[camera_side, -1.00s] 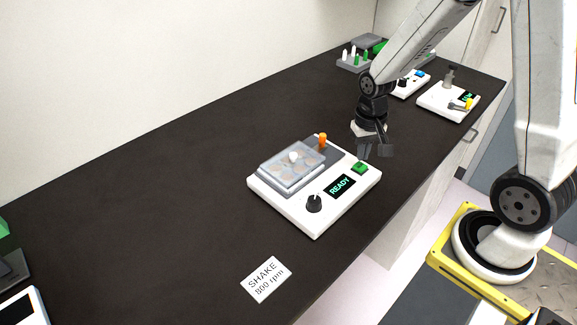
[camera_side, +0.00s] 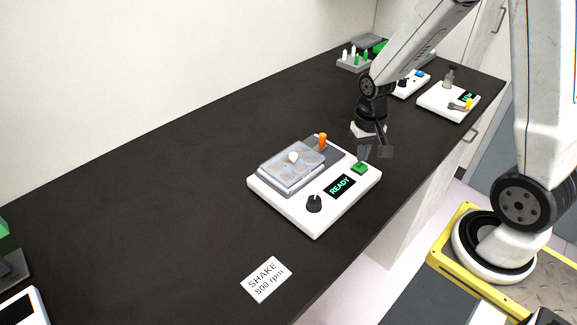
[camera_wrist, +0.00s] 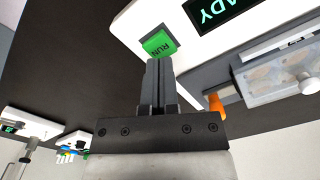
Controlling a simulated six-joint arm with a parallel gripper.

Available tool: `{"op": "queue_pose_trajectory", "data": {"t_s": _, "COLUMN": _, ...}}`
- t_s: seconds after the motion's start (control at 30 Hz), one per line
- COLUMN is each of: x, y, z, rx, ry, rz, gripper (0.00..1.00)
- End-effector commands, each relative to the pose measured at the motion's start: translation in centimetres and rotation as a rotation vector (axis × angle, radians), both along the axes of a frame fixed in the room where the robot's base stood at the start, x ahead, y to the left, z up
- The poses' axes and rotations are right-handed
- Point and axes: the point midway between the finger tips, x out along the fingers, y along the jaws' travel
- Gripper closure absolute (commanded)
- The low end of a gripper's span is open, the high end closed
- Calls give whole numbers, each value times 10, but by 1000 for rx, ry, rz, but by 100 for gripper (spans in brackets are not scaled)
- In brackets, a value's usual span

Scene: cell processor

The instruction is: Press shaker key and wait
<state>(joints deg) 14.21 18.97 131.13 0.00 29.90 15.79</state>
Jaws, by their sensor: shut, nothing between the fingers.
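The white shaker (camera_side: 290,209) sits on the dark bench, and its display (camera_side: 340,186) reads READY. Its green key (camera_side: 360,168) is at the right corner; in the wrist view the key (camera_wrist: 159,43) reads RUN. A clear-lidded well plate (camera_side: 292,165) lies on the shaker platform, near an orange lever (camera_side: 322,141). The black knob (camera_side: 314,203) is at the front. My gripper (camera_side: 364,158) is shut and empty, its tips close by the green key. In the wrist view my fingertips (camera_wrist: 159,62) appear just beside the key; I cannot tell whether they touch it.
A card (camera_side: 266,280) reading SHAKE 800 rpm lies at the front of the bench. Other white devices (camera_side: 448,101) and a tube rack (camera_side: 354,62) stand behind my gripper.

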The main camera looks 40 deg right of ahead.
Motion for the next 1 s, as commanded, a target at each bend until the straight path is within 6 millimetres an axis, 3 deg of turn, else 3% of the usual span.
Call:
{"op": "queue_pose_trajectory", "data": {"t_s": 0.4, "x": 0, "y": 0, "z": -15, "rx": 0, "ry": 1, "rz": 0, "gripper": 100}}
{"op": "queue_pose_trajectory", "data": {"t_s": 1.0, "x": 0, "y": 0, "z": -17, "rx": 0, "ry": 0, "rz": 0, "gripper": 100}}
